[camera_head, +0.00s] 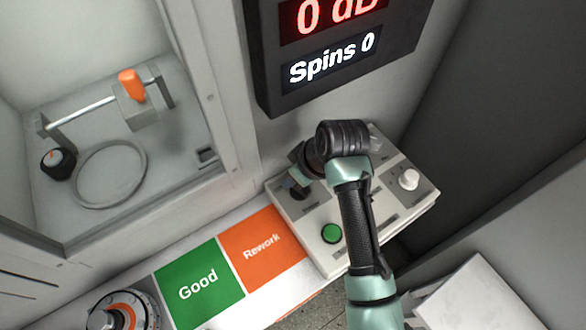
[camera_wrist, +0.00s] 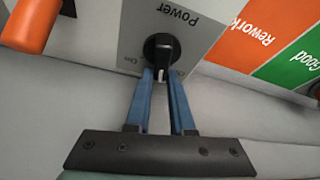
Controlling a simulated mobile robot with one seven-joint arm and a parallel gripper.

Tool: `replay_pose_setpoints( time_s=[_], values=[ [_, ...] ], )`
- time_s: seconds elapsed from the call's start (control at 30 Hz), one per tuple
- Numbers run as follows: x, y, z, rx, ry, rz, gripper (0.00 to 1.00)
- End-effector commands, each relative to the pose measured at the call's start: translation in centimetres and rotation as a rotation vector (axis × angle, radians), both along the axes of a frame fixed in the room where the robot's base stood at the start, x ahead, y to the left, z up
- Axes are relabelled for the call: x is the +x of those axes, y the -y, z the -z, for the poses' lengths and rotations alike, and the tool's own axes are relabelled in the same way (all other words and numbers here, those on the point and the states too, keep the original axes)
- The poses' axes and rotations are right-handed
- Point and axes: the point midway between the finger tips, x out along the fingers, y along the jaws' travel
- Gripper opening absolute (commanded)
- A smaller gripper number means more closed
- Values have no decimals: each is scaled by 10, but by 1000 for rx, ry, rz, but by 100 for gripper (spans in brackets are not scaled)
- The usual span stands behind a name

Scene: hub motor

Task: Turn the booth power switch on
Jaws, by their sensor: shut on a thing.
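The power switch is a black rotary knob with a pale pointer mark, on a grey panel labelled "Power" in the wrist view (camera_wrist: 161,48). The word appears upside down there, with "On" and "Off" marks beside the knob. My gripper (camera_wrist: 161,78) has its blue fingers closed in on the near side of this knob, around its pointer part. In the head view, my arm reaches over the control box (camera_head: 320,262), and my gripper (camera_head: 298,190) is at the box's left back corner. The knob is mostly hidden there.
The control box also carries a green button (camera_head: 331,233) and a white knob (camera_head: 408,179). An orange handle (camera_wrist: 33,22) is close at the wrist view's upper left. Orange "Rework" (camera_head: 265,248) and green "Good" (camera_head: 199,284) pads lie left of the box. A display (camera_head: 335,50) hangs above.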

Motion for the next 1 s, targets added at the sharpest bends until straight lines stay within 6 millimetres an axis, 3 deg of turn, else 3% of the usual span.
replay_pose_setpoints(
  time_s=[1.0],
  values=[
    [5,13,-1,-5,-4,898,0]
  ],
)
